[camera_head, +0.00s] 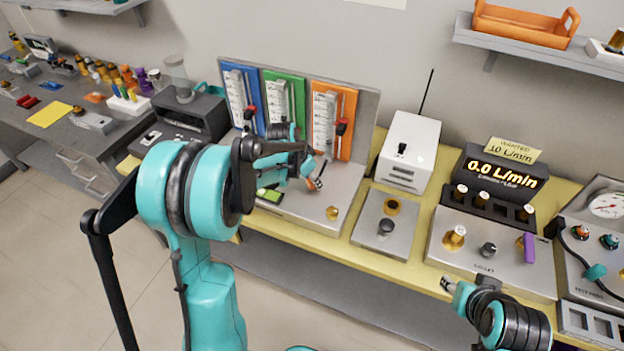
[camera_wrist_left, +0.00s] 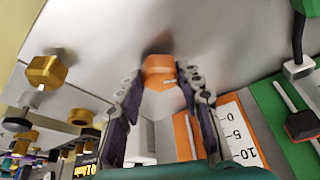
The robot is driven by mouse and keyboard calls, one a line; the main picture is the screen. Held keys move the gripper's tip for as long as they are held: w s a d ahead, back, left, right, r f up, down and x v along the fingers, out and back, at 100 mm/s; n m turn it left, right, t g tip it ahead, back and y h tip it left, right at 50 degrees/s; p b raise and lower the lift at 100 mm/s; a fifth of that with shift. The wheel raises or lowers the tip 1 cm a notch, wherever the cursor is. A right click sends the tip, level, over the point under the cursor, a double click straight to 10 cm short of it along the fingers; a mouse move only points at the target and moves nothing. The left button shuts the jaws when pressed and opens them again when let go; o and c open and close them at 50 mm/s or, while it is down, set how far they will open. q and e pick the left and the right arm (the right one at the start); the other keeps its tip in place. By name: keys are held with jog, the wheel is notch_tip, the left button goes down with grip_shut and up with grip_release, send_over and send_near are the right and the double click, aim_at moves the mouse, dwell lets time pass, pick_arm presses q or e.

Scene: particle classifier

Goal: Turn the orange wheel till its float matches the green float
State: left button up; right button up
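The orange wheel (camera_wrist_left: 160,70) shows on the grey base in the left wrist view, between the fingertips of my left gripper (camera_wrist_left: 160,80). The fingers stand apart on both sides of it, with small gaps visible. In the head view my left gripper (camera_head: 314,172) is low in front of the orange panel (camera_head: 347,100) and hides much of the wheel.
A blue panel (camera_head: 236,88) stands left of the green one. A white box (camera_head: 409,150) with an antenna and a grey plate (camera_head: 367,228) with knobs lie to the right. A display (camera_head: 497,176) reads 0.0 L/min. A brass knob (camera_wrist_left: 46,72) is near my left gripper.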

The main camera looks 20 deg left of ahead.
pick_arm(q)
jog(key=shift+c, duration=0.8)
jog(key=n+y, duration=0.1)
jog(key=n, duration=0.3)
jog(key=n+y, duration=0.1)
jog(key=n, duration=0.1)
jog(key=shift+d+y+p, duration=0.25)
jog(key=shift+y+p, duration=0.05)
jog(key=n+y, duration=0.1)
jog(key=n, duration=0.3)
jog(key=shift+w+d+n+g+y, duration=0.1)
jog(key=shift+n+g+y, duration=0.45)
jog(key=shift+n, duration=1.25)
jog(key=shift+t+y, duration=0.25)
